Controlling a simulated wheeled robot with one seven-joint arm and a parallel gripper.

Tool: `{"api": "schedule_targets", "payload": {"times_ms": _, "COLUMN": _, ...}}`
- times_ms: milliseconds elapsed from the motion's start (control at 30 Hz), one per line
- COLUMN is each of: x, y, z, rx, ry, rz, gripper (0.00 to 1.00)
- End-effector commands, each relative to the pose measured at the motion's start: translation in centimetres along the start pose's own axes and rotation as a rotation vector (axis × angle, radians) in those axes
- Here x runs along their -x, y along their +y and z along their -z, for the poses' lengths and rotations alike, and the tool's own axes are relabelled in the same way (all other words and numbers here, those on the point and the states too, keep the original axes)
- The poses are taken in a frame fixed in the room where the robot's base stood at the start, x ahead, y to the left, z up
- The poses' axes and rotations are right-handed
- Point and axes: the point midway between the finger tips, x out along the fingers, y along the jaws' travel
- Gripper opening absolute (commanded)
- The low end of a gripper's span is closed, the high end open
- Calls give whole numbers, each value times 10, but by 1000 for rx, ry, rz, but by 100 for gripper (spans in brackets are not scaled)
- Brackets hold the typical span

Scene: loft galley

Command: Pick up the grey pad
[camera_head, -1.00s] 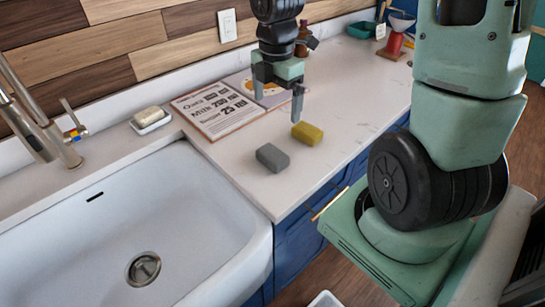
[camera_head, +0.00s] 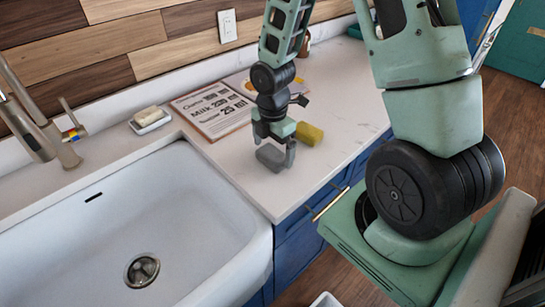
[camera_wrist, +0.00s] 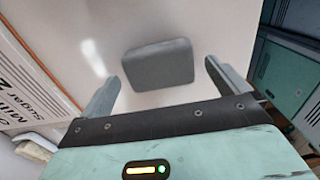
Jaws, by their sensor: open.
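The grey pad (camera_head: 271,157) lies flat on the white counter, to the right of the sink. In the wrist view the grey pad (camera_wrist: 158,64) is whole and lies just beyond the fingertips, roughly between their lines. My gripper (camera_head: 274,152) points down close over the pad, and in the head view its fingers hide part of it. In the wrist view my gripper (camera_wrist: 160,86) has its two fingers wide apart with nothing between them. I cannot tell how high the fingertips are above the counter.
A yellow sponge (camera_head: 309,133) lies right behind my gripper. A printed board (camera_head: 213,110) lies to the left. A white sink (camera_head: 120,220) opens at the left, with a soap dish (camera_head: 150,121) behind it. The counter's front edge is near the pad on the right.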

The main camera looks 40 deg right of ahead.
Motion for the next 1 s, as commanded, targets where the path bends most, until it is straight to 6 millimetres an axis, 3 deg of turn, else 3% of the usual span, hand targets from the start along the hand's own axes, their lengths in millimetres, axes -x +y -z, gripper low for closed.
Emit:
{"api": "schedule_targets", "payload": {"times_ms": 200, "x": -23, "y": 0, "z": 1, "rx": 1, "ry": 0, "rz": 2, "gripper": 100}}
{"api": "schedule_targets", "payload": {"times_ms": 467, "x": -25, "y": 1, "z": 0, "rx": -1, "ry": -1, "rz": -1, "gripper": 100}}
{"api": "schedule_targets", "payload": {"times_ms": 633, "x": -25, "y": 1, "z": 0, "rx": -1, "ry": 0, "rz": -1, "gripper": 58}}
{"api": "schedule_targets", "payload": {"times_ms": 1000, "x": -19, "y": 2, "z": 0, "rx": -1, "ry": 0, "rz": -3, "gripper": 54}}
